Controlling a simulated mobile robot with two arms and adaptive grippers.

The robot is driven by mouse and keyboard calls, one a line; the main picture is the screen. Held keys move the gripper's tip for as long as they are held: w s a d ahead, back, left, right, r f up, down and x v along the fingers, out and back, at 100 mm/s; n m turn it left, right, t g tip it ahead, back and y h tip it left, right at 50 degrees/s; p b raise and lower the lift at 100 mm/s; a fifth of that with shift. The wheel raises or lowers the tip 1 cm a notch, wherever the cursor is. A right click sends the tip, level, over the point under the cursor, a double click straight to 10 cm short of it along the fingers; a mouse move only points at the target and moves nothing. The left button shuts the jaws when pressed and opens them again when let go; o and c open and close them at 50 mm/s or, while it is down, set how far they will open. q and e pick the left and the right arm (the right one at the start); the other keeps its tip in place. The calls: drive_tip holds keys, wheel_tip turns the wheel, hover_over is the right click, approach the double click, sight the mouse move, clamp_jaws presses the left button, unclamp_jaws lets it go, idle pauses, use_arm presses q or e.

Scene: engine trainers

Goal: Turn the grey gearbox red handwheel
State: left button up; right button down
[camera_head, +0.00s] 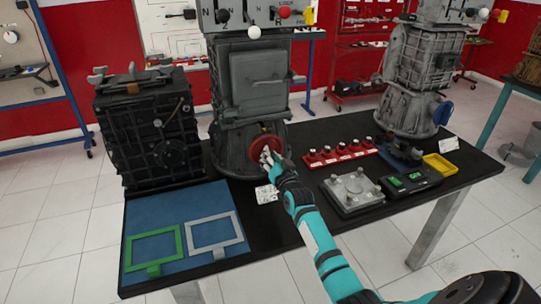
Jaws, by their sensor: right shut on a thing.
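The grey gearbox (258,85) stands upright on the black table, near the middle of the view. Its red handwheel (262,143) is low on the front side, partly hidden by my gripper. My right gripper (266,158) is at the handwheel's front, shut on its rim; its fingers cover part of the wheel. The right arm reaches in from the lower right. My left gripper is not in view.
A black gearbox (150,130) stands to the left, and another grey gearbox (408,75) at the back right. A blue mat (180,265) holds a green frame (152,248) and a grey frame (214,233). A metal plate (353,190) and red strip (340,152) lie right of the arm.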

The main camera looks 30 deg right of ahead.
drive_tip(key=shift+f+m, duration=0.15)
drive_tip(key=shift+m, duration=0.35)
drive_tip(key=c, duration=1.2)
unclamp_jaws()
drive_tip(key=shift+c, duration=0.2)
drive_tip(key=v, duration=1.2)
drive_tip(key=shift+a, duration=0.1)
